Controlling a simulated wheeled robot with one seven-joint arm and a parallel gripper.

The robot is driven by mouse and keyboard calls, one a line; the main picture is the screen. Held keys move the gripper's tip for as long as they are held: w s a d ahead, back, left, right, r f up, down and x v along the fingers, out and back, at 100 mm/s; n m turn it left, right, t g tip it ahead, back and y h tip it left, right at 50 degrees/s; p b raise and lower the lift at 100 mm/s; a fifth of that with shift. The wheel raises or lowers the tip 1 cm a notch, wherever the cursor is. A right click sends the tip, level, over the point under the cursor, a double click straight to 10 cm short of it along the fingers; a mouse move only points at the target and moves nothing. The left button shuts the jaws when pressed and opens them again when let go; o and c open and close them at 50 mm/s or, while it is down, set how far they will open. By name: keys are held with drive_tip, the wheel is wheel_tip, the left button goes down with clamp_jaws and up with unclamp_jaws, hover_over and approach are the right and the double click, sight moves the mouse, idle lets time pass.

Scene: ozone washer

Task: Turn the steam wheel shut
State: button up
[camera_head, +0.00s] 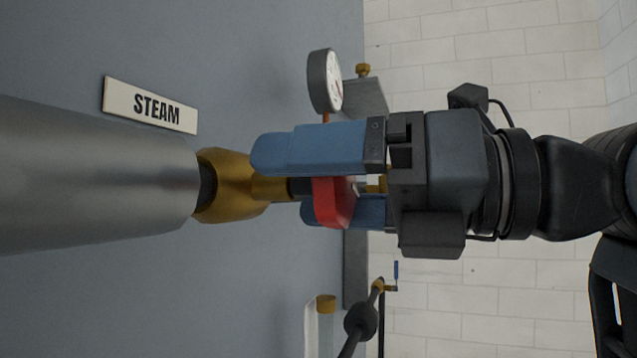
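The red steam wheel (333,203) sits on the end of a brass valve (228,186), which joins a thick grey metal pipe (95,178). A white STEAM sign (150,105) is on the blue-grey surface above the pipe. My gripper (285,180) comes in from the right, its two blue fingers apart, one above and one below, with the wheel between them. The upper finger hides part of the wheel. I cannot tell whether the fingers touch the wheel.
A round pressure gauge (325,82) stands just above the upper finger. A grey block with a brass fitting (363,70) is behind it. Below are a dark pipe with a round part (361,321) and a small blue-handled valve (396,270). A white tiled wall (500,310) is at right.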

drive_tip(key=c, duration=0.9)
drive_tip(key=shift+o, duration=0.2)
